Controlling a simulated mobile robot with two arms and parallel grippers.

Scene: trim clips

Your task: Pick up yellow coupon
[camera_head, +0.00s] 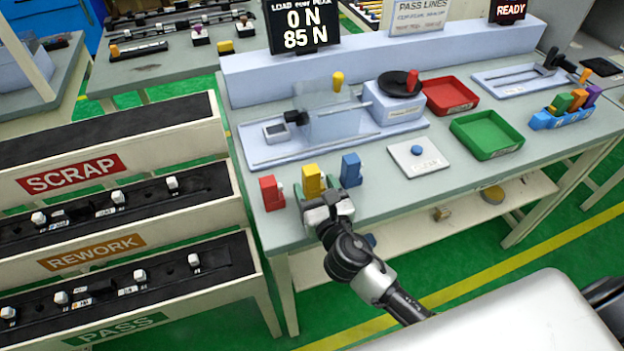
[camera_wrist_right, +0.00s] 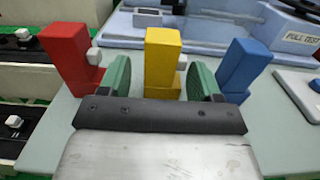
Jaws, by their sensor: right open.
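The yellow coupon (camera_head: 312,180) is an upright yellow block on the front edge of the workbench, between a red block (camera_head: 271,192) and a blue block (camera_head: 351,170). My right gripper (camera_head: 325,200) is just in front of the yellow coupon, with its jaws open. In the right wrist view the yellow coupon (camera_wrist_right: 162,62) stands between the two green fingers (camera_wrist_right: 162,82). Gaps show on both sides of it, more clearly on the left. The lowest part of the coupon is hidden behind the gripper's dark bar. My left gripper is not in view.
The red block (camera_wrist_right: 70,58) and the blue block (camera_wrist_right: 243,66) stand close outside the fingers. Behind are a test rig (camera_head: 330,125), a red tray (camera_head: 450,95), a green tray (camera_head: 487,134) and a white button plate (camera_head: 400,165). SCRAP, REWORK and PASS racks (camera_head: 110,250) stand left.

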